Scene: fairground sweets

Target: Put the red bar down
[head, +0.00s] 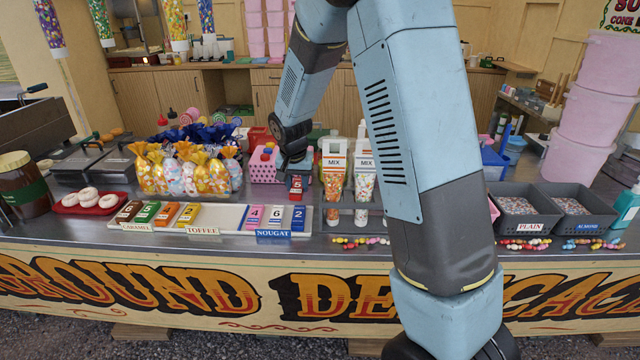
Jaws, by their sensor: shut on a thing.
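The red bar (296,188), marked 5, hangs upright below my gripper (295,174), which is shut on it. It appears just behind or above the blue bar (298,217), marked 2; I cannot tell whether it touches anything. The pale display board (222,219) below holds brown, green, orange and yellow bars (188,214) on the left. A pink bar (254,216), a lilac bar (276,217) and the blue bar lie on the right. Labels read CARAMEL, TOFFEE and NOUGAT. Bare board shows between the yellow and pink bars.
Wrapped sweet bags (185,172) and a pink dotted box (263,166) stand behind the board. Two MIX cups (333,178) stand close to the right of my gripper. A red tray (90,206) with white rings is left. Grey bins (517,207) are right.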

